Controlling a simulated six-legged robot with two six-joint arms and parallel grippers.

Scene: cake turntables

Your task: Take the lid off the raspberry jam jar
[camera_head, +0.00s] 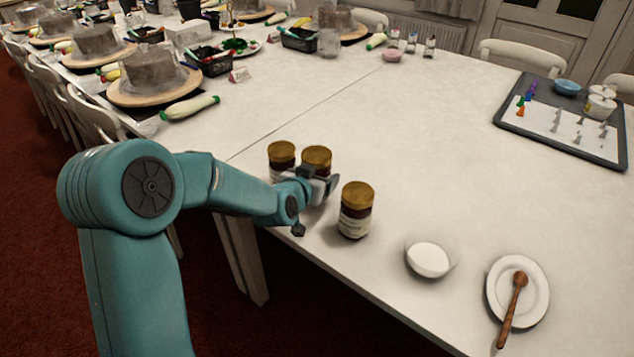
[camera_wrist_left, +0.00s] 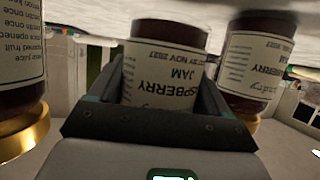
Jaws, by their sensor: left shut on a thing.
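Three dark jars with gold lids stand near the table's front edge. My left gripper (camera_head: 318,181) is shut on the middle jar, the raspberry jam jar (camera_head: 316,160), whose gold lid is on. In the left wrist view, which is upside down, this jar (camera_wrist_left: 165,60) sits between my left gripper's fingers (camera_wrist_left: 160,95); its label shows "SPBERRY JAM", and its lid is hidden there behind the gripper. Another jar (camera_head: 281,152) stands close to its left, and a third jar (camera_head: 357,212) to its right, both lidded. My right gripper is not in view.
A small white bowl (camera_head: 430,260) and a white plate (camera_head: 533,309) with a wooden spoon (camera_head: 514,300) are at front right. A dark tray (camera_head: 612,160) with piping tips is at far right. Cake turntables (camera_head: 190,92) line the left side. The middle table is clear.

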